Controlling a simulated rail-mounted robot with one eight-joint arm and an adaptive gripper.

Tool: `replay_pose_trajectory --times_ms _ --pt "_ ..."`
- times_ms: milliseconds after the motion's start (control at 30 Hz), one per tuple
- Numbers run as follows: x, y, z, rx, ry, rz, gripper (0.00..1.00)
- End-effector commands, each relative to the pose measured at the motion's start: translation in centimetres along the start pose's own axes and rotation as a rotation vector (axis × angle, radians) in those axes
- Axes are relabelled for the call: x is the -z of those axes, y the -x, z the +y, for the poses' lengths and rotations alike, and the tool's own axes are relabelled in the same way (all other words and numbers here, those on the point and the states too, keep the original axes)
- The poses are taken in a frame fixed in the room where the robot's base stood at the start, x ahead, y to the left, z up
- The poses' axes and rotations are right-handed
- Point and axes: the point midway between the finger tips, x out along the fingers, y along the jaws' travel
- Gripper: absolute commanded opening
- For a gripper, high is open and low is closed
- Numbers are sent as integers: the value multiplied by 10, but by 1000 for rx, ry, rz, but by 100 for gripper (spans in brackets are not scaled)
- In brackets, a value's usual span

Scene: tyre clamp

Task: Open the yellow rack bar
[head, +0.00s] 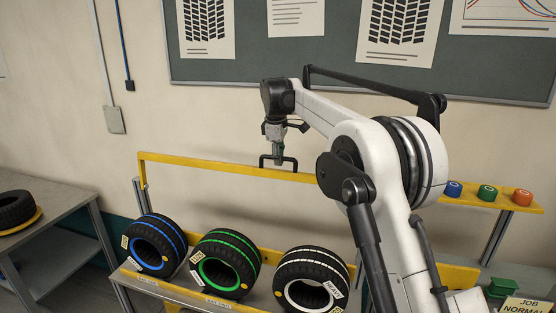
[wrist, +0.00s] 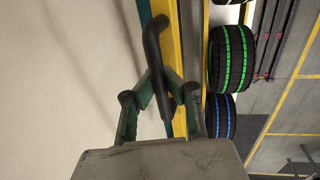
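The yellow rack bar (head: 213,166) runs level along the back of the tyre rack in the head view, above the tyres. It also shows in the wrist view (wrist: 166,30). A black U-shaped handle (head: 279,158) is fixed to the bar. My gripper (head: 274,155) is at this handle, pointing down. In the wrist view the handle (wrist: 153,42) passes between the two dark green fingers of my gripper (wrist: 161,80). The fingertips are close together on either side of it and look shut on it, though the exact contact is partly hidden.
Tyres with blue (head: 154,245), green (head: 226,263) and white (head: 311,280) stripes stand on the rack below the bar. A grey table (head: 60,230) with a tyre stands at the left.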

Motion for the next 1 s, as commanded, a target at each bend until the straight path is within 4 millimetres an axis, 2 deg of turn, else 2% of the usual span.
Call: replay_pose_trajectory --times_ms 100,200,300,333,667,767,1000 --pt "0 2 0 -3 0 2 0" --pt "0 2 0 -2 0 1 17" --pt "0 2 0 -2 0 1 30" --pt "0 1 0 -2 0 1 32" --pt "0 6 0 -1 0 1 32" --pt "0 17 0 -1 0 1 32" --pt "0 63 0 -1 1 1 32"
